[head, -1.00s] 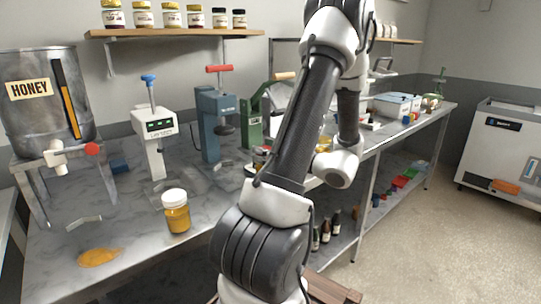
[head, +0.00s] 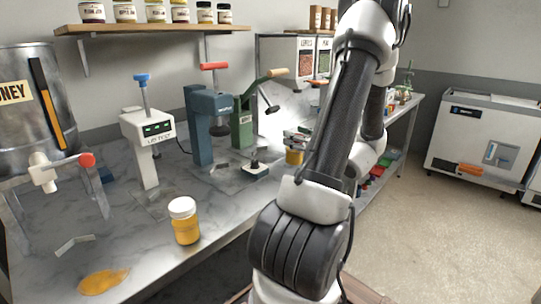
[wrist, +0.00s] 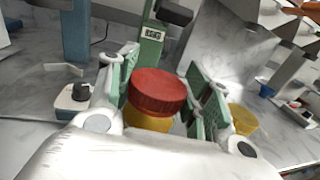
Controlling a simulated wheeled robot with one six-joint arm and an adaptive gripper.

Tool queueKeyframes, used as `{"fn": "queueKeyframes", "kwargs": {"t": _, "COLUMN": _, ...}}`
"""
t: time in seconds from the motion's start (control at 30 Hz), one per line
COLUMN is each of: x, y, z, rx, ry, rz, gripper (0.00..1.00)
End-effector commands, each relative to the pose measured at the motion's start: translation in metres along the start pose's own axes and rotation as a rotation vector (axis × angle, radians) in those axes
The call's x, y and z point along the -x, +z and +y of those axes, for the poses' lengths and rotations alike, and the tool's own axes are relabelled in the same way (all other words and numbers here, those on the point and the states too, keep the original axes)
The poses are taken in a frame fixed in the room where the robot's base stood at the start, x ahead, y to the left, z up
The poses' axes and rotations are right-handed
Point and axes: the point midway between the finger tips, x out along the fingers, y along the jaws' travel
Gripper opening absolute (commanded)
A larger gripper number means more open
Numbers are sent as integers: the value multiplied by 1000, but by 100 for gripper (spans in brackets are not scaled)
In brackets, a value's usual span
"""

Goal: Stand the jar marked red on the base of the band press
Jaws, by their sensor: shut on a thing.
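In the wrist view my gripper (wrist: 163,78) is shut on a jar with a red lid (wrist: 157,92). Its amber body shows below the lid, between the green finger pads; its bottom is hidden. I cannot read which one is the band press.
A white press (head: 145,145) with a blue knob and a white-lidded amber jar (head: 184,220) stand further left, near an amber puddle (head: 104,282). A small block with a black knob (head: 256,170) sits before the green press. A yellow container (wrist: 243,119) is right of my gripper.

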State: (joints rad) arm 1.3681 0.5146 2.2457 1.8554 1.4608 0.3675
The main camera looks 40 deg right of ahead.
Motion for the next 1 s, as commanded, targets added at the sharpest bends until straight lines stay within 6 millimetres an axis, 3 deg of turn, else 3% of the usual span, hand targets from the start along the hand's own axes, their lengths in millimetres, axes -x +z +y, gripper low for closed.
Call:
{"fn": "queueKeyframes", "kwargs": {"t": 0.17, "x": -16, "y": 2, "z": 5, "rx": 3, "ry": -22, "rz": 1, "gripper": 0}}
{"fn": "queueKeyframes", "kwargs": {"t": 0.63, "x": -142, "y": 2, "z": 3, "rx": 3, "ry": -21, "rz": -1, "gripper": 0}}
{"fn": "queueKeyframes", "kwargs": {"t": 1.0, "x": -180, "y": 2, "z": 1, "rx": 3, "ry": -23, "rz": 0, "gripper": 0}}
